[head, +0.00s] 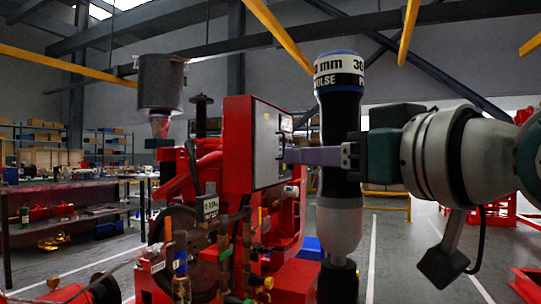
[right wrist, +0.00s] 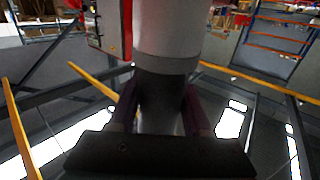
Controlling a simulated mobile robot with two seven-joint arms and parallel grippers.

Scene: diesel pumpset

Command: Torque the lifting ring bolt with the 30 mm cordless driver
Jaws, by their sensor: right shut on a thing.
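The cordless driver (head: 340,110) stands upright at the centre right of the head view. It has a blue-and-white top band marked "30 mm" and "PULSE", a black grip, a grey lower body and a dark nose at the bottom of the picture. My right gripper (head: 328,156) comes in from the right and is shut on the black grip. In the right wrist view, its purple fingers (right wrist: 160,112) lie on either side of the driver's dark grip (right wrist: 160,88). I cannot make out the lifting ring bolt in either view. My left gripper is not in view.
The red diesel pumpset (head: 205,235), with a grey control box (head: 268,147) and an exhaust (head: 160,82), stands just left of the driver. A workbench (head: 75,190) and shelving are farther back left. Open floor (head: 400,255) with white lines lies to the right.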

